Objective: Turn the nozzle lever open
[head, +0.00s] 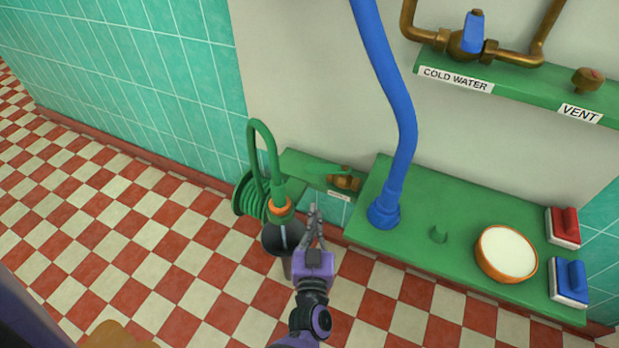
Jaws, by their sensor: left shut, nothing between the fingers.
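A green hose arcs down to a dark nozzle (275,238) with an orange collar (280,208), low in front of the wall. A thin pale strip, possibly the nozzle lever (284,236), shows against the dark nozzle; its angle is hard to tell. My left gripper (313,212) is shut and empty, just right of the nozzle, fingers pointing up the picture. Whether it touches the nozzle cannot be told. My right gripper is not in view.
A brass valve with a green handle (345,180) sits on a small green shelf behind. A blue hose (396,160) meets a green bench (400,232), which carries a white-filled bowl (506,253) and red and blue brushes (565,227). Checkered floor is clear at left.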

